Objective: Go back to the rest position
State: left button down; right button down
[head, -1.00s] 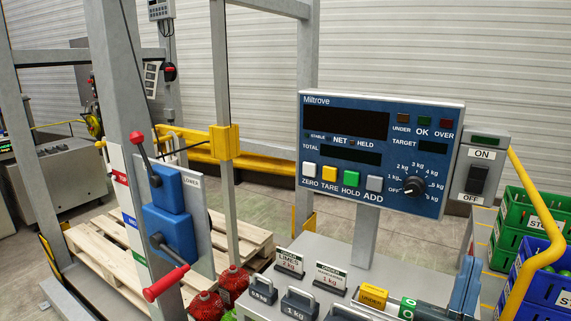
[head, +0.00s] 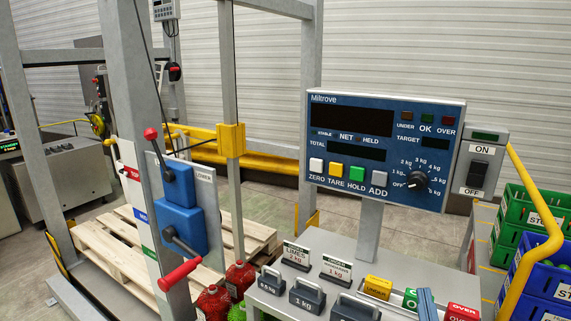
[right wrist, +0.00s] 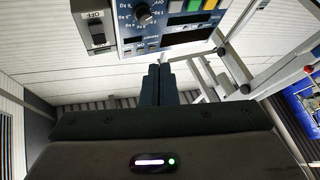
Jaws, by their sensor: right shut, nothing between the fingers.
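My right gripper (head: 428,303) shows at the bottom of the head view as narrow blue-grey fingers, in front of the small tag blocks on the bench. In the right wrist view its two dark blue fingers (right wrist: 160,86) lie together, shut and empty, below the control panel (right wrist: 165,22). The fingers appear clear of the panel. My left gripper is in neither view.
The blue Miltrove panel (head: 385,148) stands on a post above the grey bench (head: 325,240). Weights (head: 307,296) and tag blocks (head: 377,287) crowd the bench. A yellow rail (head: 538,235) and crates (head: 541,225) stand at right; a red-handled lever (head: 178,275) at left.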

jog(key=s+f+g+y, duration=0.1)
jog(key=s+f+g, duration=0.1)
jog(key=f+g, duration=0.5)
jog(key=s+f+g+y, duration=0.1)
jog(key=s+f+g, duration=0.15)
jog(key=f, duration=0.95)
jog(key=s+d+f+m+g, duration=0.1)
jog(key=s+d+f+g, duration=0.1)
jog(key=s+f+g, duration=0.5)
jog(key=s+d+f+g, duration=0.25)
jog(key=s+f, duration=0.25)
jog(key=s, duration=0.4)
notch_tip(320, 180, down, 31)
jog(key=d+g, duration=0.2)
jog(key=s+d+f+g, duration=0.1)
jog(key=s+f, duration=1.6)
jog(key=f, duration=0.1)
jog(key=shift+s+m, duration=0.25)
jog(key=shift+m, duration=0.05)
jog(key=shift+d, duration=0.1)
